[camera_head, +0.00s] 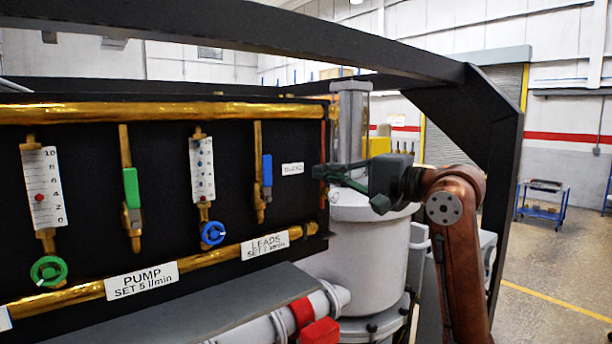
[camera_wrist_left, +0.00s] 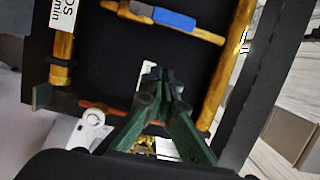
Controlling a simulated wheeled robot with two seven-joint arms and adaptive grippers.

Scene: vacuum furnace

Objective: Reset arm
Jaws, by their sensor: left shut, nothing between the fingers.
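My left gripper (camera_head: 324,172) has dark green fingers and points left at the right end of the black panel (camera_head: 90,250), on a copper-coloured arm. Its fingers are shut and empty. In the left wrist view the fingertips (camera_wrist_left: 162,78) meet in front of the panel's dark face. The blue lever handle (camera_head: 267,170) is left of the fingertips, clear of them; it also shows in the left wrist view (camera_wrist_left: 174,18). I cannot tell whether the fingertips touch the panel. My right gripper is not in view.
The panel carries a green knob (camera_head: 48,271), a blue knob (camera_head: 213,233), a green lever handle (camera_head: 131,188) and brass pipes. A pale furnace vessel (camera_head: 350,240) stands below the gripper. A black frame post (camera_head: 505,170) rises right of the arm. Open floor lies at far right.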

